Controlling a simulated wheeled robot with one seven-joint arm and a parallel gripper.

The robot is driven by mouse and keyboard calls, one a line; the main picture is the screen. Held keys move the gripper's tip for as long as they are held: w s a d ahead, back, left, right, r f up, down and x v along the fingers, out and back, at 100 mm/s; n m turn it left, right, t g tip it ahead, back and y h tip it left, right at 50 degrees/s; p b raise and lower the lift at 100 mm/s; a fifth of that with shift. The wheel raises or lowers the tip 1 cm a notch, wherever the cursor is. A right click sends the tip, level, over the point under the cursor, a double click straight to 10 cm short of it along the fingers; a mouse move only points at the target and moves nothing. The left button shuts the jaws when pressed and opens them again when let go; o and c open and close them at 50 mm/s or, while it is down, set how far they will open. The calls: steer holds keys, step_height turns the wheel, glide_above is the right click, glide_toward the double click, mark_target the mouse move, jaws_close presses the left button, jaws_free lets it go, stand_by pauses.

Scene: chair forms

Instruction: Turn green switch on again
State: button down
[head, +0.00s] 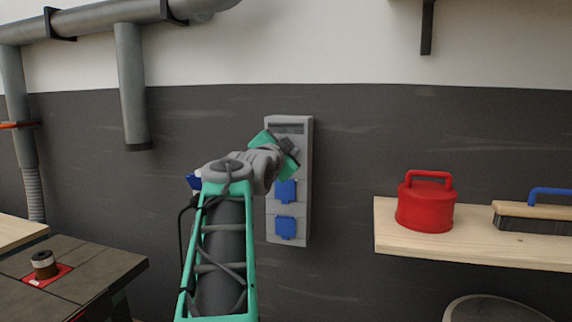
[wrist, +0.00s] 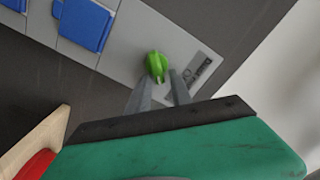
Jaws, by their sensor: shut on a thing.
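The green switch (wrist: 156,64) is a small rotary knob on the face of a grey wall box (head: 288,240), which also shows in the wrist view (wrist: 120,58). My gripper (wrist: 160,80) is at the knob in the wrist view, with its two grey fingers on either side of the knob's lower part. The fingers are closed on it. In the head view my gripper (head: 288,146) covers the upper part of the box and hides the knob.
Blue socket covers (head: 286,228) sit below on the box. At right, a wooden shelf (head: 480,254) holds a red canister (head: 426,206) and a brush (head: 535,217). A grey pipe (head: 131,85) hangs at left above a dark worktable (head: 95,268).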

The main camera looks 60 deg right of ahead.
steer(key=m+b, duration=0.2)
steer(key=m, duration=0.1)
steer(key=f+m+b, duration=0.1)
steer(key=m+b, duration=0.1)
steer(key=b, duration=0.1)
steer(key=m+b, duration=0.3)
steer(key=shift+s+d+f+m, duration=0.1)
steer(key=shift+s+f+m, duration=0.15)
steer(key=shift+f+m, duration=0.1)
steer(key=c, duration=1.5)
jaws_free()
steer(key=shift+o, duration=0.2)
steer(key=shift+r, duration=0.1)
steer(key=s+a+b, duration=0.1)
steer(key=a, duration=0.6)
steer(key=shift+a, duration=0.4)
